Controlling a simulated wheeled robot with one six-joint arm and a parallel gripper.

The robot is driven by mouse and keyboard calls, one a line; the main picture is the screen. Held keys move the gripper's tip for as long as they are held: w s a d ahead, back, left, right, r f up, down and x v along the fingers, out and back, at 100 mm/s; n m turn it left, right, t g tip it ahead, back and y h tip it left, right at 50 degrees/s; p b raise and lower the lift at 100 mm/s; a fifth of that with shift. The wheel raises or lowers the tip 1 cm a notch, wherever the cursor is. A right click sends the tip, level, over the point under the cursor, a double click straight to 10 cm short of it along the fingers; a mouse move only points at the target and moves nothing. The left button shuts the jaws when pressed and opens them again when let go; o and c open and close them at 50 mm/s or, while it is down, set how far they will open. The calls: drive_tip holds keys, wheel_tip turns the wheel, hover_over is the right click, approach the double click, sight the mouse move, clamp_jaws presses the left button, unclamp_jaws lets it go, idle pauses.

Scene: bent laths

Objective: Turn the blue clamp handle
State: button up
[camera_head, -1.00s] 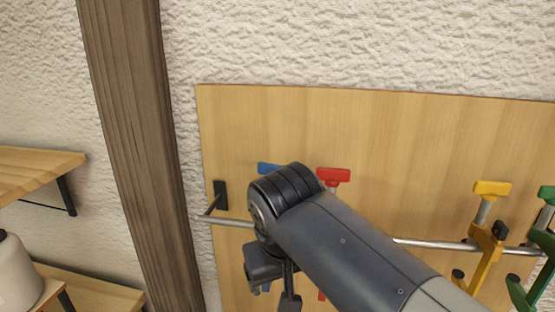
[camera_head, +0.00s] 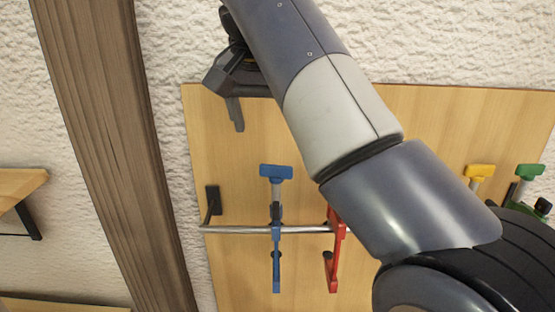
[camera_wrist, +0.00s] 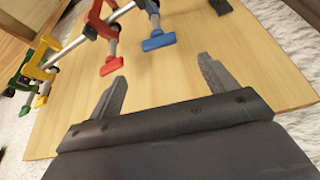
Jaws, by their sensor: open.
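The blue clamp (camera_head: 276,235) hangs on the metal rail in the head view, with its blue T-shaped handle (camera_head: 276,171) at the top. The rest of the gripper is partly hidden by my arm.
A red clamp (camera_head: 335,250) hangs just right of the blue one, partly behind my arm. Yellow (camera_head: 480,172) and green (camera_head: 530,171) clamps are farther right. The rail (camera_head: 240,230) runs across a wooden board (camera_head: 225,270). A dark wooden post (camera_head: 110,140) stands at left.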

sight(276, 166)
drive_tip(key=b+x, duration=0.1)
drive_tip(key=x, duration=0.9)
drive_tip(key=shift+f+b, duration=0.25)
drive_tip(key=shift+b, duration=0.15)
drive_tip(key=shift+c, duration=0.3)
